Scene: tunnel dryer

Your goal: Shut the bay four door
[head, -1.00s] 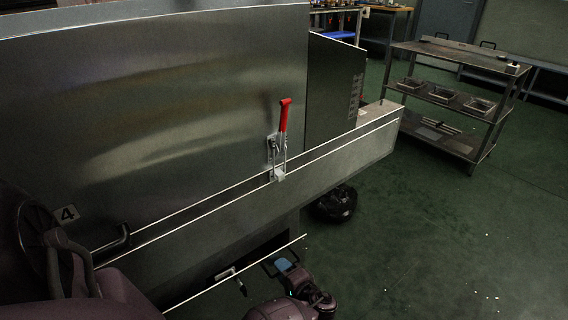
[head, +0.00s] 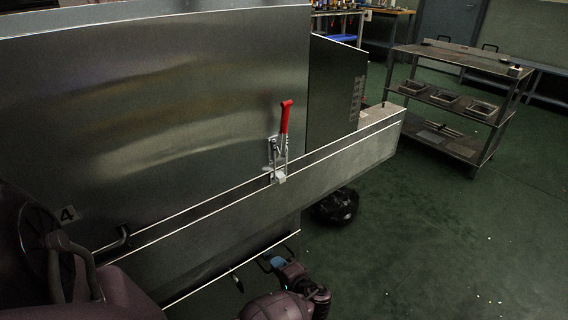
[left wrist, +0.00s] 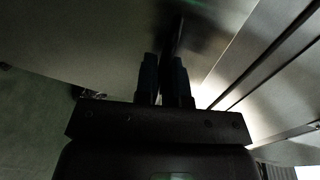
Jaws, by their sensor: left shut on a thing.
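A dark handle (head: 115,243) is near the ledge's left end. A black bag-like object (head: 337,205) lies on the floor behind the ledge. A shelved cart (head: 455,95) stands at the back right. The green floor (head: 450,240) at right is clear.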

